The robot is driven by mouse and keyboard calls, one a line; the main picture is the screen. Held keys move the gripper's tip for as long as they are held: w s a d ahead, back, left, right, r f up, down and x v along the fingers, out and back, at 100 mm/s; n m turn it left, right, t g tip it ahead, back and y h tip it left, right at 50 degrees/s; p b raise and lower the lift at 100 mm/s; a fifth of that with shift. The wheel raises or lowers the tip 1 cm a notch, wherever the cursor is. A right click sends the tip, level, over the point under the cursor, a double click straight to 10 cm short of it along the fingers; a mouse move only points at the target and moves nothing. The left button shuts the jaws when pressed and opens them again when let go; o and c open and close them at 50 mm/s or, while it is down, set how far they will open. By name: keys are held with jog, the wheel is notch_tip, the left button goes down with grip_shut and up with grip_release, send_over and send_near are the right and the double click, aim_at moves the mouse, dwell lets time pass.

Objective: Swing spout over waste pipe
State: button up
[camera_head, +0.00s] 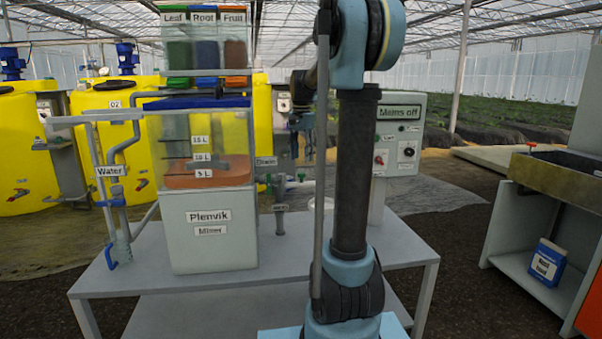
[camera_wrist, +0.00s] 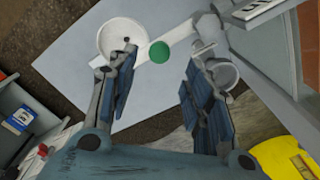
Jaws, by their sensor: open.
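A pale spout pipe (camera_wrist: 180,52) with a round green knob (camera_wrist: 159,52) runs out from the mixer tank side in the wrist view. In the head view, the green and white fitting (camera_head: 300,180) shows right of the tank, partly behind my arm. A grey round opening (camera_wrist: 222,75), perhaps the waste pipe, lies beside the right finger. A small labelled grey pipe (camera_head: 280,222) stands below the drain in the head view. My gripper (camera_wrist: 162,60) is open, its fingers on either side of the knob; contact cannot be told.
The mixer tank (camera_head: 208,240) stands on a grey table (camera_head: 105,282). A white round dish (camera_wrist: 120,38) lies near the left finger. The control box (camera_head: 402,135) stands behind my arm. A side bench (camera_head: 520,240) holds a blue and white container (camera_head: 547,262).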

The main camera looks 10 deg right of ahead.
aim_at(301, 173)
notch_tip(301, 173, down, 7)
jog(key=shift+r, duration=0.2)
dwell(0.3)
grip_shut()
